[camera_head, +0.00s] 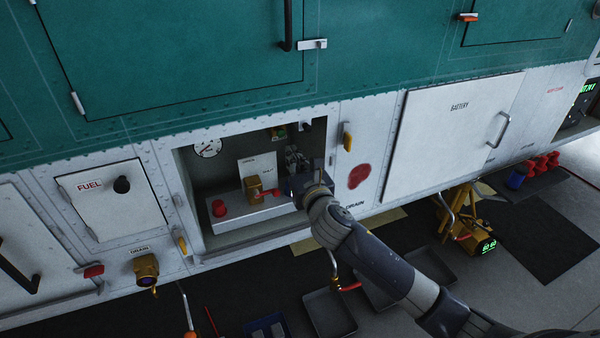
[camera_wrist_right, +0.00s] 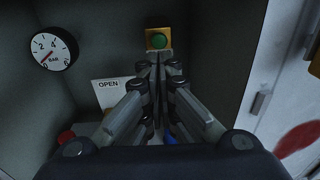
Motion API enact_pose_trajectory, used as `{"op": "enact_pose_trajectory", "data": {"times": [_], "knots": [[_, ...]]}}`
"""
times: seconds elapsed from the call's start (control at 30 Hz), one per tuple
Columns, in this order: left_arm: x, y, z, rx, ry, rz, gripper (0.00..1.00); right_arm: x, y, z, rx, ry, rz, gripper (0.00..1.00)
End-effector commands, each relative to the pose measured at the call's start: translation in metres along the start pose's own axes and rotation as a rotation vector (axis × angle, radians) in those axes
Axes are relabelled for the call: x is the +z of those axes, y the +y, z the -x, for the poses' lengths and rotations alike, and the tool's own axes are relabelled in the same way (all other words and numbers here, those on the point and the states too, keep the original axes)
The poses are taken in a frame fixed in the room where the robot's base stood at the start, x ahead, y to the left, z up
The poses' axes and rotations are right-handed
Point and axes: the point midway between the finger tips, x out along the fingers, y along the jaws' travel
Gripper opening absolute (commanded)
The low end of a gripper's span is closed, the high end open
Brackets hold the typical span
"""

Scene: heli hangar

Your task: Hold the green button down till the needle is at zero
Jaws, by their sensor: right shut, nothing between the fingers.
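The green button (camera_wrist_right: 159,40) sits on a yellow square plate on the bay's back wall. It also shows small in the head view (camera_head: 279,133). My right gripper (camera_wrist_right: 160,58) is shut and empty, its fingertips overlapping the lower edge of the plate in the wrist view. I cannot tell whether they touch it; the green face stays visible. The white round gauge (camera_wrist_right: 51,51), marked BAR, is left of the button and also in the head view (camera_head: 207,148). My left gripper is not in view.
The open bay also holds a white OPEN card (camera_wrist_right: 112,92), a brass valve (camera_head: 254,188) with a red handle and a red knob (camera_head: 219,208). A yellow latch (camera_head: 347,137) is on the bay's right edge. Trays lie on the floor below.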

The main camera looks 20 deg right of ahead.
Motion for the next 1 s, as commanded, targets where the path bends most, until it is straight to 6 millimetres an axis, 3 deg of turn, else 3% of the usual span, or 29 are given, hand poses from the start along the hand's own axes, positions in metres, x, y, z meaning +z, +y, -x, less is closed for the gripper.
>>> {"op": "enact_pose_trajectory", "data": {"times": [0.1,0.2,0.53,1.0], "knots": [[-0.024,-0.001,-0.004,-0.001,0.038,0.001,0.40,-0.002,0.001,0.021,0.004,0.000,0.001,0.00],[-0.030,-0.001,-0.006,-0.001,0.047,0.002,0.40,-0.002,0.001,0.034,0.003,0.001,0.001,0.00],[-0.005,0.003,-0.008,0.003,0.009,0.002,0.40,-0.001,0.001,0.052,0.002,0.001,0.000,0.00],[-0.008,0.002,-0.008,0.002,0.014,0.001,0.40,-0.003,0.001,0.053,-0.002,0.010,-0.026,0.00]]}}
